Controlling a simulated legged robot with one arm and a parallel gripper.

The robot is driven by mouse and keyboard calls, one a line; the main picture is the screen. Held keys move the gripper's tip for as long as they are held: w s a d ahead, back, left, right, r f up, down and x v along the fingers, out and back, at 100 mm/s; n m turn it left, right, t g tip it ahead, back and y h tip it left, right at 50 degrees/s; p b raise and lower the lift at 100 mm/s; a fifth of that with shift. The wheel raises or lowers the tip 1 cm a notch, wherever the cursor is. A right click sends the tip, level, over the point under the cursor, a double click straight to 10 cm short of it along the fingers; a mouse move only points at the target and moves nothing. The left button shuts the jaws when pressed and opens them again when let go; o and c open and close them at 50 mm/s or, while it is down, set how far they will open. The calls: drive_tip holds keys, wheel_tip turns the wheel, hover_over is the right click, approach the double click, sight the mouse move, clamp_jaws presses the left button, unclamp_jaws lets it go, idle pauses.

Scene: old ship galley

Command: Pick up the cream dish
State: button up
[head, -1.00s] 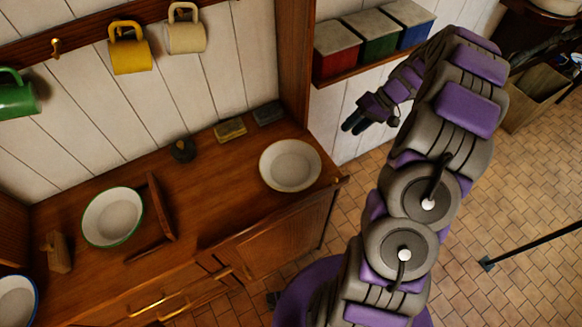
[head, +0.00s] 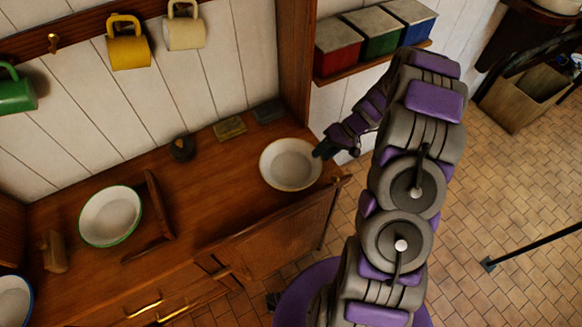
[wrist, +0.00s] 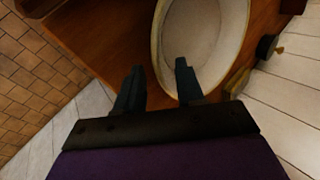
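The cream dish (head: 290,165) is a round, shallow, cream-coloured bowl near the right end of the wooden counter. My gripper (head: 321,152) is at the dish's right rim in the head view, its fingers pointing toward the dish. In the wrist view, the dish (wrist: 205,40) lies ahead of the fingers. My gripper (wrist: 158,80) is open there, with the near rim of the dish showing between the two fingertips. I cannot tell whether a finger touches the rim.
A green-rimmed white dish (head: 110,217), a wooden divider (head: 158,208) and a small dark round object (head: 182,148) are on the counter (head: 215,195). A blue-rimmed dish (head: 14,300) is at the far left. A shelf of coloured boxes (head: 378,42) is behind my arm.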

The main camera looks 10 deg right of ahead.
drive_tip(key=shift+x, duration=1.15)
drive_tip(key=shift+w, duration=0.1)
drive_tip(key=shift+r, duration=0.1)
clamp_jaws()
